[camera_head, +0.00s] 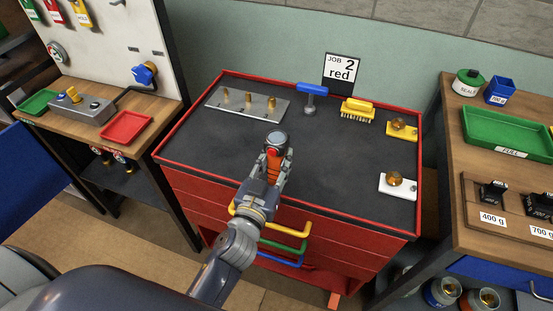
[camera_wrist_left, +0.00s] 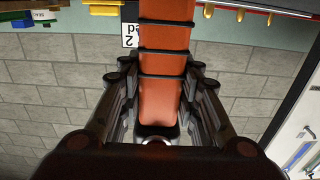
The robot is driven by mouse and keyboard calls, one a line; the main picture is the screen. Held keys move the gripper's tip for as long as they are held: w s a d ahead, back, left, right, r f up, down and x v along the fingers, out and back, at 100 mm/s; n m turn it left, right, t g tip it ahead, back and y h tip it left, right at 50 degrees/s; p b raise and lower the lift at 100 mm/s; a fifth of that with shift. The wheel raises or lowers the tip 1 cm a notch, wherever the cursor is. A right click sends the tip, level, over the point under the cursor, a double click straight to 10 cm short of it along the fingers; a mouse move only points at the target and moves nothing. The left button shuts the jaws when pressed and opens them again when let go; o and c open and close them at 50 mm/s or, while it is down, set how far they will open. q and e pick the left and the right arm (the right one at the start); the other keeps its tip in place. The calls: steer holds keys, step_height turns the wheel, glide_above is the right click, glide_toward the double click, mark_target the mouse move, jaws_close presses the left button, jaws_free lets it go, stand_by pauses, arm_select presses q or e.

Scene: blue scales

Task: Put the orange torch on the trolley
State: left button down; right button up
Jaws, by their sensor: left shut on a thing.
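The orange torch (camera_head: 273,166) is gripped in my left gripper (camera_head: 275,160), over the dark top of the red trolley (camera_head: 330,165) near its front edge in the head view. The torch's dark round end points away from me. In the left wrist view the ribbed orange body of the torch (camera_wrist_left: 166,75) lies between the two black fingers of my left gripper (camera_wrist_left: 160,100). I cannot tell the exact gap between torch and trolley top. My right gripper is not in view.
On the trolley stand a metal plate with brass pegs (camera_head: 245,102), a blue-handled tool (camera_head: 311,94), a yellow brush (camera_head: 357,109), a yellow block (camera_head: 402,128) and a white block (camera_head: 397,184). The trolley's middle is clear. Wooden benches stand left (camera_head: 150,104) and right (camera_head: 470,236).

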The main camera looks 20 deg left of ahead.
arm_select(q)
steer(key=shift+f, duration=0.1)
steer(key=c, duration=1.2)
jaws_free()
